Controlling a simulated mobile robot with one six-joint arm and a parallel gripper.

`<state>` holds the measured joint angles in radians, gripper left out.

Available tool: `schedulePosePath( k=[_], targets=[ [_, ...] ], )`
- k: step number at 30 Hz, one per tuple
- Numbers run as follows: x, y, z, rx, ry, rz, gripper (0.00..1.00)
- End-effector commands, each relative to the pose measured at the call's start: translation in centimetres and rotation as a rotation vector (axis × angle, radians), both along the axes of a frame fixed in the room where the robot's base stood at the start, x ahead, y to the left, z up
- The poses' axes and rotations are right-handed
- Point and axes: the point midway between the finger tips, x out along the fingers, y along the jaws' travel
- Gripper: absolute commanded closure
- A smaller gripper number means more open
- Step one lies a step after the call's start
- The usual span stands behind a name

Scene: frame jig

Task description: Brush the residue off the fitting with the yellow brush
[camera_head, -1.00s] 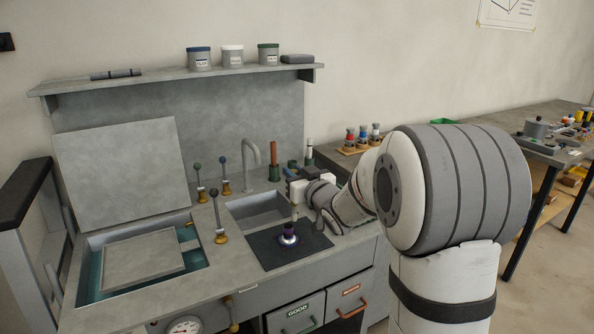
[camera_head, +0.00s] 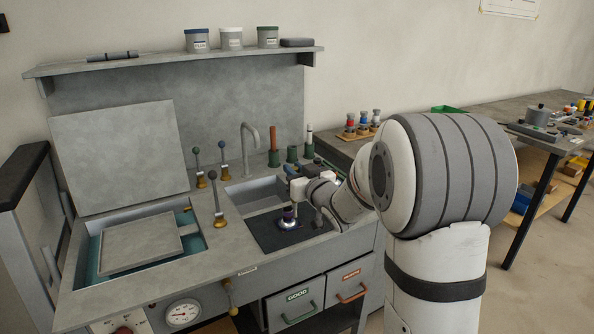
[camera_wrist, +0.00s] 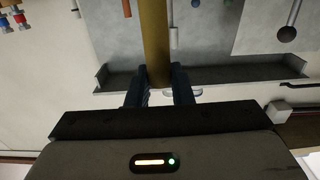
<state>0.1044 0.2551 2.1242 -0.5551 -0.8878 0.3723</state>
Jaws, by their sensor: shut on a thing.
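The fitting (camera_head: 288,221), dark with a purplish band and a lighter ring at its base, stands on the black mat (camera_head: 265,235) in front of the sink. My gripper (camera_head: 292,180) is just above the fitting. In the wrist view my gripper (camera_wrist: 158,92) is shut on a yellow-brown round handle (camera_wrist: 154,40), which I take to be the yellow brush. The brush's bristle end is too small to make out in the head view. I cannot tell whether it touches the fitting. Residue cannot be made out.
A sink basin (camera_head: 250,196) with a tap (camera_head: 250,150) lies behind the mat. Upright levers (camera_head: 217,200) and a tank with a raised lid (camera_head: 115,150) are to the left. Drawers (camera_head: 295,303) are below.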

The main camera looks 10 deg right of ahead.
Motion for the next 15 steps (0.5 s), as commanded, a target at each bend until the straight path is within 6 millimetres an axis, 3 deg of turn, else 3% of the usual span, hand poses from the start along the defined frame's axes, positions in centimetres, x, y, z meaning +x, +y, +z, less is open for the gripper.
schedulePosePath(
  k=[15],
  targets=[
    [0.01,-0.09,-0.68,0.000,0.000,-0.001,1.00]
  ],
)
